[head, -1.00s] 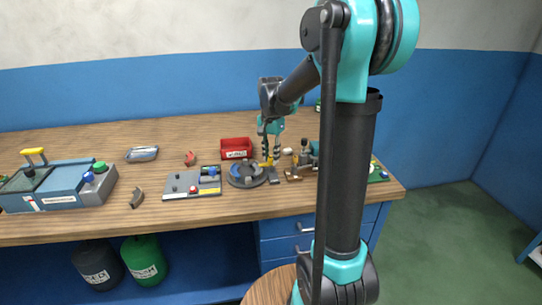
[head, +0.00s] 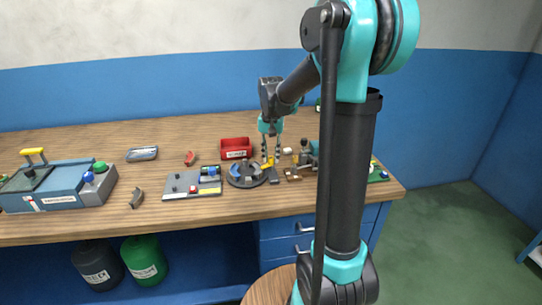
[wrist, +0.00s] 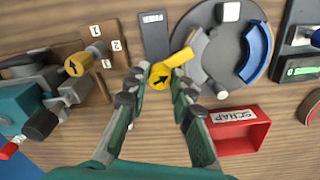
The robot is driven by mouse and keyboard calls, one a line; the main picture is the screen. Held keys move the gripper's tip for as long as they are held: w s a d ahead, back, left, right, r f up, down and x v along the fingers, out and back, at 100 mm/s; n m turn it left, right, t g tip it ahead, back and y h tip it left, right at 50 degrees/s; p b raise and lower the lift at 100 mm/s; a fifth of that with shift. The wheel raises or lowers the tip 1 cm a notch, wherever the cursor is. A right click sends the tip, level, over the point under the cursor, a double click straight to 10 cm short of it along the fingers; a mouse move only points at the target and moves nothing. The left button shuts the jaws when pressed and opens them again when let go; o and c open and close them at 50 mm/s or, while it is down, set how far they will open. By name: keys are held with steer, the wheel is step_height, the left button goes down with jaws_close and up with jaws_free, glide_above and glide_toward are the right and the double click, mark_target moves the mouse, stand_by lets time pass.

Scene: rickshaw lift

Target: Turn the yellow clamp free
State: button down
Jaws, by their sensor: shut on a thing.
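The yellow clamp (wrist: 182,57) has a round hub with a black arrow and a short arm pointing to the upper right in the wrist view. The arm reaches the edge of a round dark fixture (wrist: 243,30) holding grey and blue curved pieces; I cannot tell whether it overlaps the grey piece. My gripper (wrist: 157,88) is shut on the clamp's hub, a finger on either side. In the head view the clamp (head: 268,163) is small beneath my gripper (head: 271,158), at the right side of the fixture (head: 246,182).
A dark labelled plate (wrist: 155,35) lies beside the clamp. A red box (wrist: 238,139) stands close by my right finger in the wrist view. A wooden block (wrist: 97,88) marked 1 and 2, with another yellow arrow knob (wrist: 76,66), is left. The bench (head: 100,130) behind is largely clear.

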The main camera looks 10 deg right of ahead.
mark_target(272, 158)
steer(key=n, duration=1.2)
steer(key=shift+d+n, duration=0.1)
steer(key=shift+n, duration=0.3)
stand_by(0.3)
steer(key=c, duration=1.3)
jaws_free()
steer(key=shift+r, duration=0.1)
step_height(272, 158, up, 12)
